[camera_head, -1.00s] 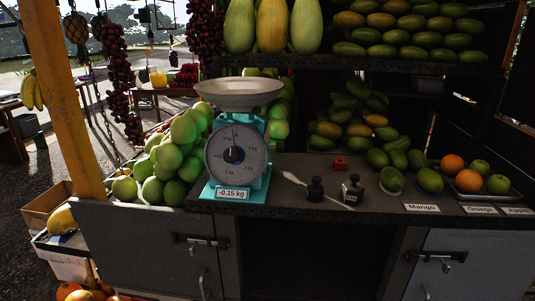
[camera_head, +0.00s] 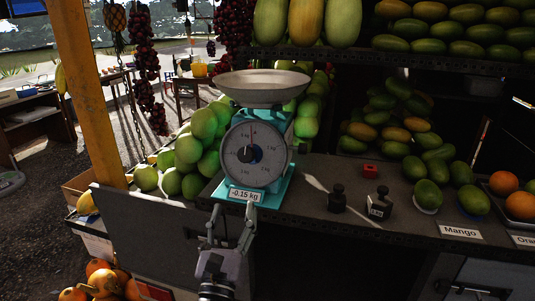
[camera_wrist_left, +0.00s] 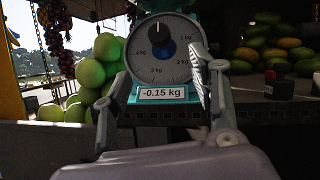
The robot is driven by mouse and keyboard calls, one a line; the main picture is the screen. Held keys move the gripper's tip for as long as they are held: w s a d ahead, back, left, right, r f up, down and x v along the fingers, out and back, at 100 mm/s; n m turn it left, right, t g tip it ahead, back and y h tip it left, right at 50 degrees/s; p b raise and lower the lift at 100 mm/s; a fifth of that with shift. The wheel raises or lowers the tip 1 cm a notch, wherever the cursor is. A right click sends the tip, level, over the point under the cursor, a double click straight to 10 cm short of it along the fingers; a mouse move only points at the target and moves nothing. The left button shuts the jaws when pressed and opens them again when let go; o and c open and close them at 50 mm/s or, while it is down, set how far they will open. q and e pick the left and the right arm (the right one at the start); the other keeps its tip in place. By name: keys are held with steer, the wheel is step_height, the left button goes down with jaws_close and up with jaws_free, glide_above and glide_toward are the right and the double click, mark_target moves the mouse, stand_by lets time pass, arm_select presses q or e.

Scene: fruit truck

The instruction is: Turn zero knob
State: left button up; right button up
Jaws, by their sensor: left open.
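A teal scale (camera_head: 268,190) with a steel pan (camera_head: 263,87) stands on the dark counter. Its round dial has a dark blue knob (camera_head: 254,153) at the centre, and a label below reads -0.15 kg. In the left wrist view the dial and its knob (camera_wrist_left: 161,40) face me. My left gripper (camera_head: 232,215) is open and empty in front of the scale's base, below the dial. In the left wrist view its fingers (camera_wrist_left: 158,98) stand on either side of the label, below the knob. My right gripper is not in view.
A yellow post (camera_head: 88,90) stands further left. A shelf (camera_head: 440,62) of fruit hangs above.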

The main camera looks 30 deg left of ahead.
mark_target(245, 160)
arm_select(q)
steer(key=p+x, duration=0.6)
steer(key=x, duration=1)
steer(key=shift+w+a+r+p, duration=0.2)
steer(key=shift+w+a+p, duration=0.1)
steer(key=shift+w, duration=0.15)
steer(key=shift+d, duration=0.1)
steer(key=shift+c, duration=0.4)
steer(key=c, duration=1.1)
